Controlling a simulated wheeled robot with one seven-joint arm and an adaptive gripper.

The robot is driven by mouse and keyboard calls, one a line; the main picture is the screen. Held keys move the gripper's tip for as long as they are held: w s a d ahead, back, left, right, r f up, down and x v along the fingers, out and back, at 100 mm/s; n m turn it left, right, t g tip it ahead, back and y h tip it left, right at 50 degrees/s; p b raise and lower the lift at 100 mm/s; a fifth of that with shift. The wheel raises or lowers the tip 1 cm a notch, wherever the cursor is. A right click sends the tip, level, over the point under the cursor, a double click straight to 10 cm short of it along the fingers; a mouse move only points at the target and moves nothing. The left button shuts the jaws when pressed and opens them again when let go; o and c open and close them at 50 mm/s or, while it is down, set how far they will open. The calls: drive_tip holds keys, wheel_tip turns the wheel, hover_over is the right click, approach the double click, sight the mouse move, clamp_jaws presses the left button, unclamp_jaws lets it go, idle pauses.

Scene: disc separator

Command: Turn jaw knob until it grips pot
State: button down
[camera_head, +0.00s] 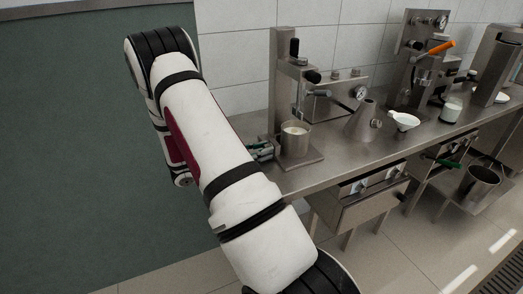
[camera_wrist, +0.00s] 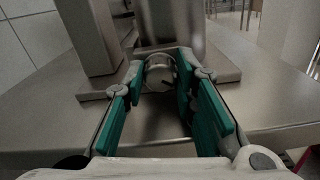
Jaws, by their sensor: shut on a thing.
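The metal pot (camera_head: 295,139) stands upright on a flat base plate (camera_head: 303,160) at the near left end of the steel bench, with pale contents near its rim. In the wrist view the pot's lower wall (camera_wrist: 170,22) is straight ahead, its top cut off. The round metal jaw knob (camera_wrist: 159,75) sticks out towards me in front of the pot. My gripper (camera_wrist: 160,82) is shut on the knob, one green finger on each side. In the head view my gripper (camera_head: 262,151) is beside the pot, mostly hidden by my arm. Whether the jaw touches the pot is unclear.
A steel column (camera_head: 284,80) with dark handles rises behind the pot and also shows at left in the wrist view (camera_wrist: 90,35). A cone-shaped vessel (camera_head: 362,122) and white scoop (camera_head: 403,120) stand farther right. Bare bench lies right of the knob.

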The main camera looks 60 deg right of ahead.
drive_tip(key=shift+n, duration=0.4)
drive_tip(key=n+p, duration=0.1)
drive_tip(key=n, duration=0.3)
drive_tip(key=shift+n, duration=0.4)
drive_tip(key=n+p, duration=0.1)
drive_tip(key=n, duration=0.4)
drive_tip(key=shift+w, duration=0.1)
drive_tip(key=c, duration=1.3)
unclamp_jaws()
drive_tip(key=shift+f, duration=0.1)
